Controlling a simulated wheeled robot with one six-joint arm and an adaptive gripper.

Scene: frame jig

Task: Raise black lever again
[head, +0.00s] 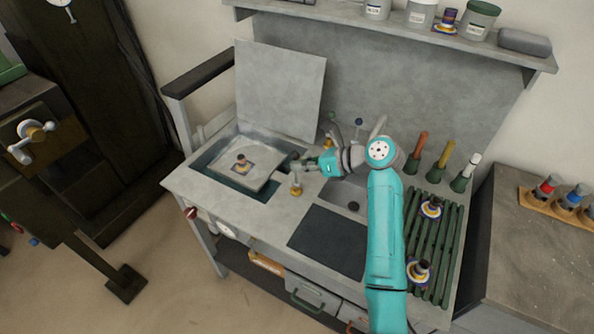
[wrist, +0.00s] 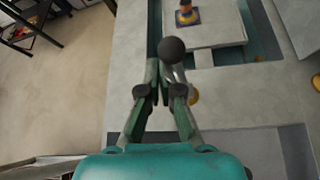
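The black lever has a round black knob (wrist: 172,50) on a pale stem, seen in the wrist view just beyond my fingertips. Its stem runs down to a yellow base, which shows in the head view (head: 295,191) on the counter right of the sunken basin. In the head view the knob is hard to make out near my gripper (head: 299,164). In the wrist view my gripper (wrist: 160,72) has its fingertips together, with the stem showing to their right. I cannot tell whether the fingers touch the lever.
A grey tray (head: 222,168) holding a small purple-and-yellow piece sits in the basin to the left. An upright grey panel (head: 280,85) stands behind it. Handles in red, yellow and white (head: 447,158) stand at the right, behind a green slatted rack (head: 447,235). A dark plate (head: 328,242) lies in front.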

